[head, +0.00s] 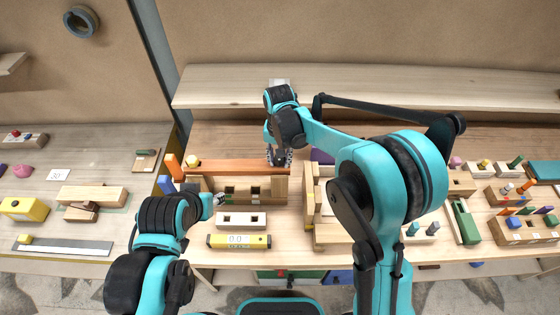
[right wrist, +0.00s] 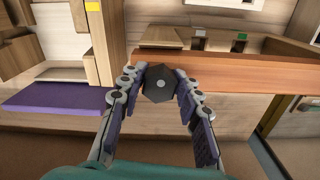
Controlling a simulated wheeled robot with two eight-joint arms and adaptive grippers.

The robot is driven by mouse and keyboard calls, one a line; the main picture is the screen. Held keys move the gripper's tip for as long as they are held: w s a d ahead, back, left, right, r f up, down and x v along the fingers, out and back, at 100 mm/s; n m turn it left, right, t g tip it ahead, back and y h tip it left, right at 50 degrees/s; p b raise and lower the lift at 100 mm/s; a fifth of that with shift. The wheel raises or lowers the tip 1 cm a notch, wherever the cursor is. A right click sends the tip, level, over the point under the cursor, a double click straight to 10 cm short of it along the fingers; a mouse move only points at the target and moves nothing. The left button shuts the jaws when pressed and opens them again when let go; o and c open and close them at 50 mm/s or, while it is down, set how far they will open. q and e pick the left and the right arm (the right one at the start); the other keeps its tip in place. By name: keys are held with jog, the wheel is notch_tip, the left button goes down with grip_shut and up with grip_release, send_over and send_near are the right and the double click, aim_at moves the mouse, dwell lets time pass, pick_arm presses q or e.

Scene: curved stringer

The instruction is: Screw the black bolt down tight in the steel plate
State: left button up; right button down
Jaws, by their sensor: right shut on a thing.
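My right gripper (head: 280,157) points down at the right end of a long reddish-brown wooden board (head: 235,166). In the right wrist view its two fingers (right wrist: 161,90) are closed around a black hexagonal bolt head (right wrist: 159,83), one finger on each side. The bolt's shank is hidden, so how deep it sits cannot be seen. I cannot make out the steel plate in either view. My left gripper (head: 219,199) is low in front of the wooden structure below the board; its fingers are small and partly hidden, so their opening is unclear.
A yellow level (head: 239,241) and a white block with holes (head: 241,220) lie in front. A wooden shelf (head: 220,88) runs behind. Wooden blocks (head: 92,194) stand at left, and a green block (head: 466,222) among several small parts at right. A purple piece (right wrist: 55,98) shows in the wrist view.

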jog(key=c, duration=2.2)
grip_release()
jog(key=m, duration=0.1)
jog(key=f+m, duration=0.1)
jog(key=m, duration=0.1)
jog(key=shift+s+a+f, duration=0.1)
jog(key=shift+a+f, duration=0.05)
pick_arm(q)
jog(key=shift+w+f, duration=0.15)
jog(key=shift+f, duration=0.45)
pick_arm(e)
jog(key=shift+o, duration=0.4)
jog(key=shift+w+m, duration=0.2)
jog(key=shift+m, duration=0.3)
jog(key=m+b, duration=0.1)
jog(key=m, duration=0.2)
jog(key=shift+a+m, duration=0.1)
jog(key=shift+m, duration=0.2)
pick_arm(q)
jog(key=shift+f, duration=0.35)
pick_arm(e)
jog(key=shift+w, duration=0.1)
jog(key=shift+m, duration=0.3)
